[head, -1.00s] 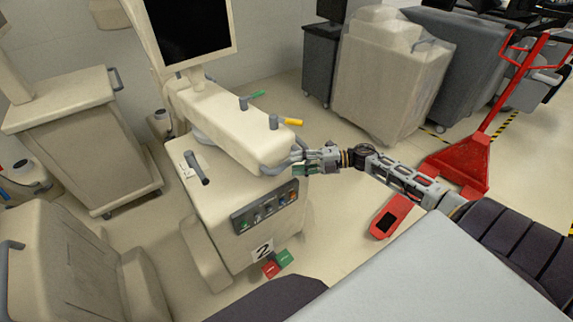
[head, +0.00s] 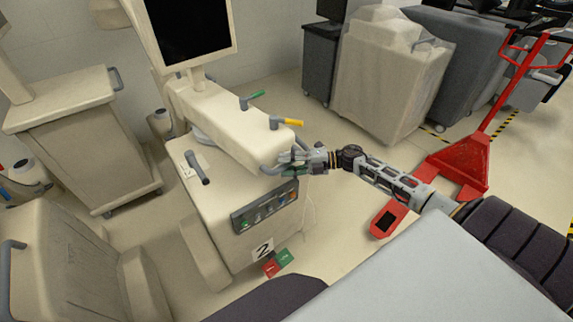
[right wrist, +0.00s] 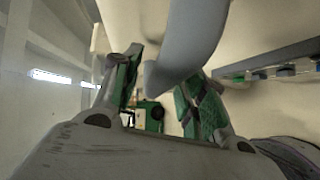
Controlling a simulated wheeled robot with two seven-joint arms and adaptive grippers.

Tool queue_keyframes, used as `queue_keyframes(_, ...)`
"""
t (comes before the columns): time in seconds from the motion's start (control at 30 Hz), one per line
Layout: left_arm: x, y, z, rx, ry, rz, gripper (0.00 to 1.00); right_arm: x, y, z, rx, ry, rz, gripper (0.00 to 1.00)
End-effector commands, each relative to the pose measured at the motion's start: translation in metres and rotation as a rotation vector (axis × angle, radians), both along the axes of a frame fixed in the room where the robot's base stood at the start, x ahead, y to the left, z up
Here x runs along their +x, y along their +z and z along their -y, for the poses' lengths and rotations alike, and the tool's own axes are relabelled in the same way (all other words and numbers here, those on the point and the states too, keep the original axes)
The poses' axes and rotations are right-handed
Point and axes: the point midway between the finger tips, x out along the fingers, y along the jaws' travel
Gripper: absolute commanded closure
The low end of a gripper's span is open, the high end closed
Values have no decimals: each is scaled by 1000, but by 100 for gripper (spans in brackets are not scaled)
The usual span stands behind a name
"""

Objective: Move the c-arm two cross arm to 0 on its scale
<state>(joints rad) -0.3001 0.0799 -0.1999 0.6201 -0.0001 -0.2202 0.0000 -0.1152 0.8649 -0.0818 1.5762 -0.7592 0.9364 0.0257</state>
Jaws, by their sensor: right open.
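The c-arm two is a beige cart (head: 222,225) with a "2" label (head: 262,249) on its front. Its cross arm (head: 222,118) is the beige beam on top, with a green lever (head: 254,97), a yellow lever (head: 289,123) and a grey handle (head: 268,169) at its near end. My right gripper (head: 287,160) is open at the right side of this handle. In the right wrist view the grey handle (right wrist: 190,45) reaches down between the open fingers (right wrist: 163,75). I cannot make out the scale or its reading. My left gripper is out of view.
A control panel (head: 265,206) sits on the cart's front below my gripper. A red pallet jack (head: 458,165) stands at the right. Covered carts (head: 388,75) stand behind, and another beige cart (head: 85,145) is at the left. A grey surface (head: 420,275) fills the lower right.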

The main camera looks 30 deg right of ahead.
Motion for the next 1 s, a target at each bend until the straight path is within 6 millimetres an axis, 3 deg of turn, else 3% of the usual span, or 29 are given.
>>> queue_keyframes(0.5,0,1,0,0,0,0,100,2,0,-3,0,0,0,59)
queue_keyframes(0.8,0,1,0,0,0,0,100,2,0,-3,0,0,0,97)
queue_keyframes(1.0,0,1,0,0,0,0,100,2,-1,-3,-1,0,-1,100)
